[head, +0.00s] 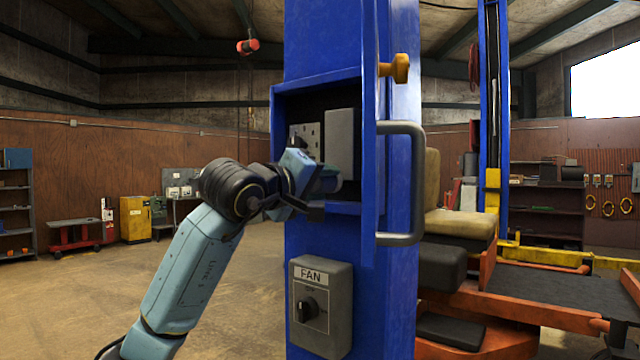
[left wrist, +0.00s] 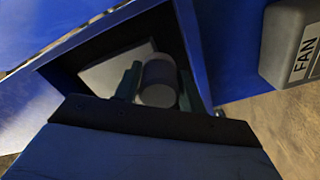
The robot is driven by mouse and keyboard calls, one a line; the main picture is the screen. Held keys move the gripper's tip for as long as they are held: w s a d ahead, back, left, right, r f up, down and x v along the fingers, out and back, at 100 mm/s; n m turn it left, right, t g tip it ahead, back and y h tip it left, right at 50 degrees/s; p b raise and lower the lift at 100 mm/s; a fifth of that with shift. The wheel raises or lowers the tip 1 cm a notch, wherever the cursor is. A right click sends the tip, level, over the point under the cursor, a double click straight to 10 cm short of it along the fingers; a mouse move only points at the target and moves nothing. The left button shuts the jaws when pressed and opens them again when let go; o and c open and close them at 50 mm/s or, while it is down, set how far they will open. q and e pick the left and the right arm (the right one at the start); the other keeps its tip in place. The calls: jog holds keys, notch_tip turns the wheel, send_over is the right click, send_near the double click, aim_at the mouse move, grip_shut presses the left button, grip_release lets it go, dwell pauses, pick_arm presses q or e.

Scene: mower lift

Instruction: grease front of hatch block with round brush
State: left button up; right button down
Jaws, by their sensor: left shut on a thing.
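The hatch is an open recess (head: 276,120) in the blue post, and a grey upright block (head: 342,140) stands in it beside a pale plate with holes (head: 304,134). My left gripper (head: 328,180) reaches into the lower part of the recess, just below the block. In the left wrist view my left gripper (left wrist: 157,88) is shut on a grey round cylinder (left wrist: 158,80), apparently the round brush, seen end-on. Its bristles are not visible, and I cannot tell whether it touches the block. A pale flat surface (left wrist: 112,70) shows beside it. My right gripper is not in view.
An orange mower (head: 490,305) with a tan seat stands at the right.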

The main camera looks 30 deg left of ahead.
pick_arm(q)
jog(key=shift+w+p, duration=0.45)
jog(key=shift+w, duration=0.5)
jog(key=shift+r, duration=0.1)
jog(key=shift+s+r+p, duration=0.15)
jog(key=shift+r+p, duration=1.25)
jog(key=shift+r, duration=0.35)
jog(key=shift+r+p, duration=3)
jog(key=shift+r, duration=0.6)
jog(key=shift+r+p, duration=0.45)
jog(key=shift+r, duration=0.35)
jog(key=shift+w+f+b, duration=0.2)
jog(key=shift+f+b, duration=0.9)
jog(key=shift+b, duration=0.45)
